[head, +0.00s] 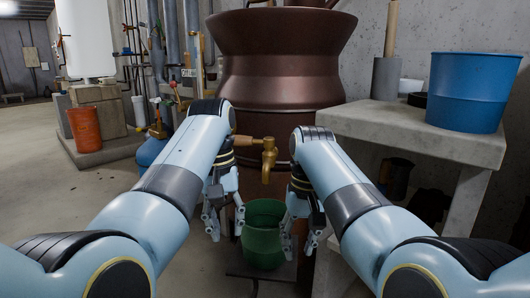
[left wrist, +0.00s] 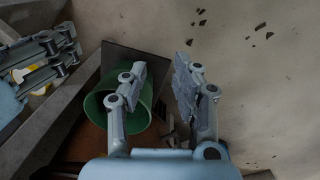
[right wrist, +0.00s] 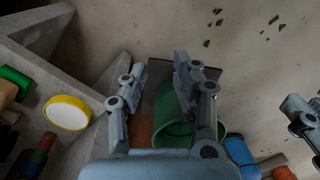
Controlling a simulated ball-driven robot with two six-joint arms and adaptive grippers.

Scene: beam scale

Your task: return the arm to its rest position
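My left gripper (head: 224,215) hangs fingers-down just left of a green bucket (head: 263,240) in the head view. Its two fingers stand apart with nothing between them in the left wrist view (left wrist: 160,75). My right gripper (head: 303,225) hangs fingers-down at the bucket's right side. Its fingers are also apart and empty in the right wrist view (right wrist: 162,75). The bucket shows below the fingers in the left wrist view (left wrist: 98,104) and the right wrist view (right wrist: 170,128); I cannot tell whether either gripper touches it.
A copper vessel (head: 283,80) with a brass tap (head: 268,160) stands directly ahead, the tap between my forearms. A stone table (head: 420,135) at right carries a blue bucket (head: 470,92). An orange bucket (head: 84,129) stands at left. Open floor (head: 45,200) lies at left.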

